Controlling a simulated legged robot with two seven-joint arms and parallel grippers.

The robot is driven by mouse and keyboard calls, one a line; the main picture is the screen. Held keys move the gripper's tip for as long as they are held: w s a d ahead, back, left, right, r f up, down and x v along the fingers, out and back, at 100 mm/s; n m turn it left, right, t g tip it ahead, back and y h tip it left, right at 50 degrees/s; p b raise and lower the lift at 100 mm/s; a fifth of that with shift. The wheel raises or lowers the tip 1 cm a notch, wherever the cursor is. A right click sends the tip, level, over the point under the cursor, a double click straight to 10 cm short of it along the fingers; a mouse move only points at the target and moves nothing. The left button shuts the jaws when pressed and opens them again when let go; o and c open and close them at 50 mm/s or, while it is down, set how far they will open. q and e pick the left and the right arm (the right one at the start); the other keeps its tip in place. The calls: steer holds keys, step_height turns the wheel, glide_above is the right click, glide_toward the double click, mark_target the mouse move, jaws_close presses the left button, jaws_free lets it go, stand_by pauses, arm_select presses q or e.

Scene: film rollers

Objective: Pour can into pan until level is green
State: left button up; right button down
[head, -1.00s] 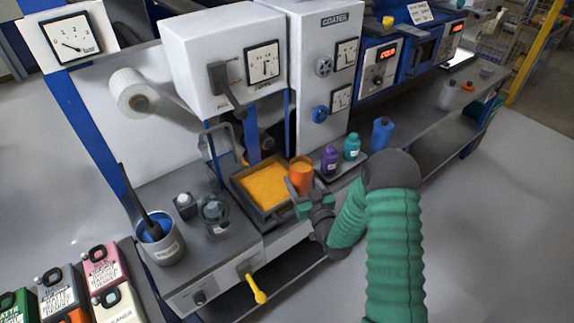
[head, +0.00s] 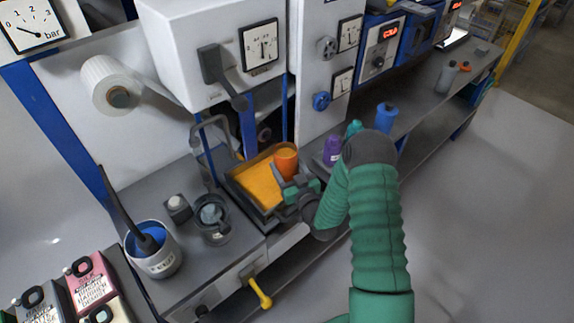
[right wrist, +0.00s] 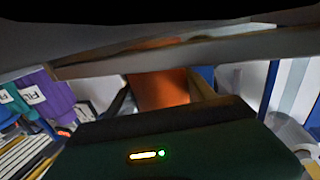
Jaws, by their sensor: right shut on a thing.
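An orange can (head: 286,161) is held by my right gripper (head: 290,180), over the right back part of the pan. The can stands nearly upright in the head view, and it also shows in the right wrist view (right wrist: 160,90) between dark fingers. The pan (head: 266,213) is a dark rectangular tray filled with orange-yellow liquid (head: 258,186). In the right wrist view a small lit bar (right wrist: 143,155) with a green dot shows on a dark green surface. I cannot make out any stream from the can. My left gripper is in neither view.
A purple bottle (head: 332,150) stands right of the pan, with a teal bottle behind my arm. A blue-filled bucket (head: 165,259) and a glass jar (head: 212,216) stand to the left. A yellow-handled lever (head: 261,293) sticks out in front.

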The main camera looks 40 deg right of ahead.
mark_target(296, 165)
steer(key=shift+r, duration=0.35)
steer(key=shift+s+d+r+n+p, duration=0.1)
steer(key=shift+d+n+p, duration=0.05)
steer(key=shift+n+p, duration=0.2)
steer(key=shift+s+d+r+n+g+p, duration=0.1)
steer(key=shift+d+n+g+p, duration=0.1)
steer(key=shift+d+p, duration=0.2)
steer(key=shift+s+d+r+n+g+p, duration=0.1)
steer(key=shift+d+n+p, duration=0.05)
steer(key=shift+d+p, duration=0.25)
steer(key=shift+s+a+r+n+g+p, duration=0.15)
steer(key=shift+r+n+p, duration=0.15)
steer(key=shift+p, duration=0.15)
steer(key=shift+s+r+n+g+p, duration=0.15)
steer(key=shift+r+n+p, duration=0.1)
steer(key=shift+p, duration=0.2)
steer(key=shift+d+r+n+p, duration=0.2)
steer(key=shift+d+n+p, duration=0.3)
steer(key=shift+p, duration=0.25)
steer(key=shift+s+r+n+g+p, duration=0.2)
steer(key=shift+r+n+g+p, duration=0.25)
steer(key=shift+p, duration=0.45)
steer(key=shift+s+d+r+n+g+p, duration=0.15)
steer(key=shift+d+r+n+g+p, duration=0.15)
steer(key=shift+n+p, duration=0.45)
